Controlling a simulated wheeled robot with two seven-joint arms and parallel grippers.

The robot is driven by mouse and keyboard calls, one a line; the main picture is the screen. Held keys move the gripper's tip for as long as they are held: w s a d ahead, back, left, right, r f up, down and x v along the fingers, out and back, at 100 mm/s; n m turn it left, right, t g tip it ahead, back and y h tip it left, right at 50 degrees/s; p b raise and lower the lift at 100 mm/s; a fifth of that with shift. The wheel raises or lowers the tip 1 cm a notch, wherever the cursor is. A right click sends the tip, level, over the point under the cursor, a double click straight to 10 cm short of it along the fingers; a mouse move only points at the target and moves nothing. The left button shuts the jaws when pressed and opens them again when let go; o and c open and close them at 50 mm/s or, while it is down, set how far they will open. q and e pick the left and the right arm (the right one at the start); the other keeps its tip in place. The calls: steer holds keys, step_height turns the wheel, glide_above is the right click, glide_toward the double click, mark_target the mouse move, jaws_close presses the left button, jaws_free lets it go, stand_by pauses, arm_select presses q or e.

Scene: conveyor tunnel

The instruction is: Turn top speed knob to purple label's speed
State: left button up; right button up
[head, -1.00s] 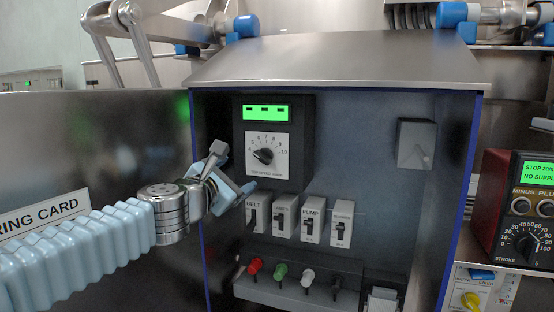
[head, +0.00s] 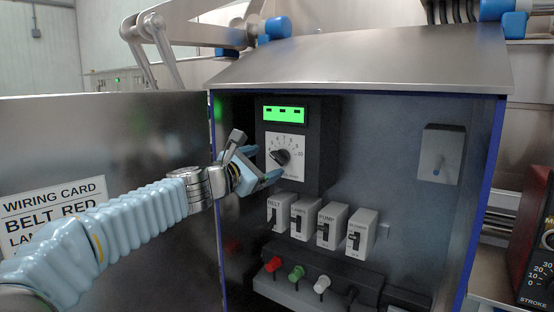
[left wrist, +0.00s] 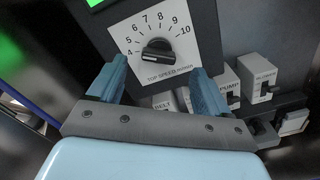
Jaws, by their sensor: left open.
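The top speed knob (head: 281,157) is black, on a white dial plate (head: 285,143) below a green lit display. In the left wrist view the knob (left wrist: 158,51) shows in front of the fingers, on a dial numbered 4 to 10. Its white mark appears to lie on the left, near the 4 end. My left gripper (head: 264,167) is open and empty, just left of and below the knob; the wrist view shows its blue fingers (left wrist: 161,78) spread to either side, short of the knob. I see no purple label. My right gripper is not in view.
Below the dial is a row of switches (head: 321,222), one marked BELT, then red, green and white plugs (head: 296,273). A grey box (head: 440,153) is mounted at right. A wiring card (head: 50,212) is on the metal panel at left. A red-cased controller (head: 537,240) stands far right.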

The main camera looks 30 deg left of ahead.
mark_target(277, 158)
arm_select(q)
steer(key=w, duration=0.5)
steer(key=shift+w+d+p, duration=0.2)
steer(key=shift+w+p, duration=0.1)
steer(key=c, duration=1)
steer(key=shift+f+m+b, duration=0.1)
steer(key=shift+m+b, duration=0.35)
steer(key=shift+m, duration=0.25)
steer(key=shift+c, duration=0.2)
steer(key=o, duration=1)
steer(key=shift+o, duration=0.2)
